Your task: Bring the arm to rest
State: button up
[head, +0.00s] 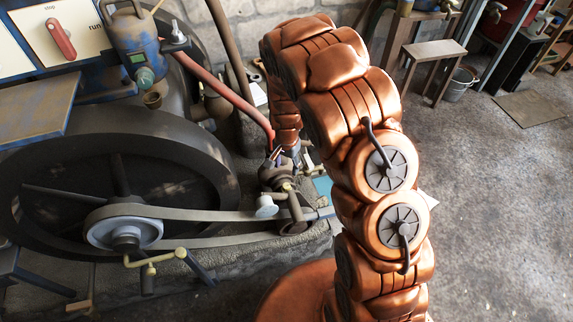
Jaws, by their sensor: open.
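My copper-coloured arm (345,95) rises from the lower right, arches over and comes down behind its own links. My gripper (279,157) is at its far end, small and partly hidden, just above the small machine unit beside the engine. It is open, and I see nothing held in it. A pale flat belt (200,213) runs from the grey pulley (104,232) on the engine's flywheel side to the small unit (290,208) at the right. How the belt sits at that right end is hard to make out.
The large dark flywheel (60,185) and a brass-handled crank (155,260) are at the left. A panel (30,40) with a red lever marked stop and run is at upper left. A bench (433,50) and bucket (460,85) stand at the back.

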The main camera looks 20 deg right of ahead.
jog(key=s+r+n+g, duration=0.2)
jog(key=s+r+n, duration=0.4)
jog(key=s+r, duration=1.65)
jog(key=s+r+n, duration=0.3)
jog(key=s+r, duration=0.1)
jog(key=s, duration=0.8)
notch_tip(320, 180, up, 22)
jog(key=p, duration=2)
jog(key=shift+s+d+f, duration=0.1)
